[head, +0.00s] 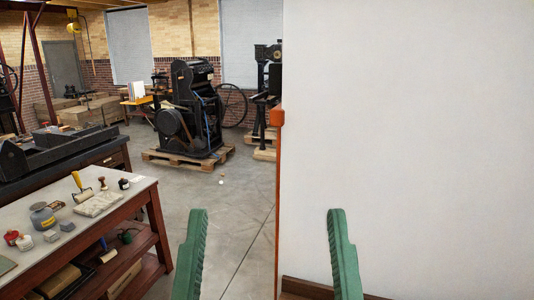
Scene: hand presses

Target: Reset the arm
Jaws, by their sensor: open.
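My gripper (265,225) shows at the bottom middle of the head view as two green ridged fingers. The fingers stand wide apart with nothing between them. The left finger is in front of the concrete floor and the right finger is in front of a large pale wall panel (410,140). The gripper is empty and touches nothing that I can see. The rest of my arm is out of view.
A workbench (134,187) at the left holds a yellow-handled roller (81,190), a pale slab (97,204) and several jars and small items. A black press (190,110) stands on a pallet further back. The concrete floor (235,190) between is mostly clear.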

